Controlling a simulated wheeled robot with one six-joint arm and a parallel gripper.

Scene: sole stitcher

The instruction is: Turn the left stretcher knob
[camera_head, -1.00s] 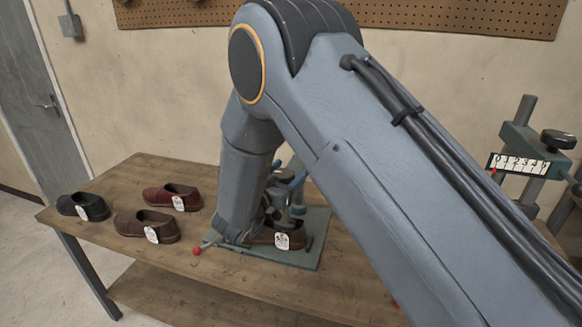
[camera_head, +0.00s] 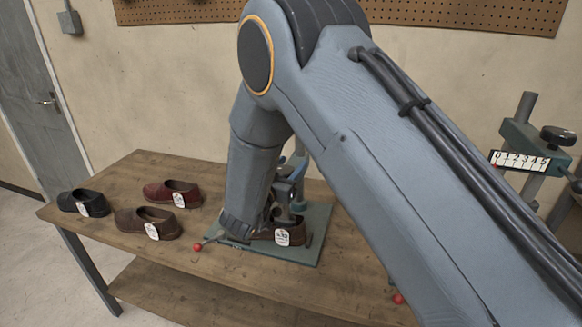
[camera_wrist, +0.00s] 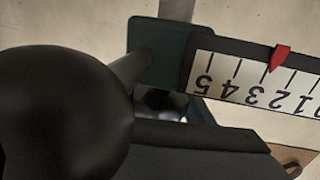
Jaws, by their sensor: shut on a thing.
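The left stretcher knob (camera_wrist: 55,115) is a big dark round shape at the left of the wrist view. A grey shaft (camera_wrist: 132,68) runs from it to a dark green block (camera_wrist: 158,52). A white scale (camera_wrist: 250,82) beside the block shows upside down, with its red pointer (camera_wrist: 280,56) close to the 2 to 3 marks. My gripper (camera_wrist: 150,140) is only partly seen as a dark bar against the knob, and it is shut on the knob.
A second stretcher (camera_head: 520,137) stands at the right with its knob (camera_head: 558,135) and scale (camera_head: 519,162). Several shoes, including a red one (camera_head: 172,193), lie on the wooden table (camera_head: 215,268). A brown shoe (camera_head: 262,232) sits on a green plate (camera_head: 318,225).

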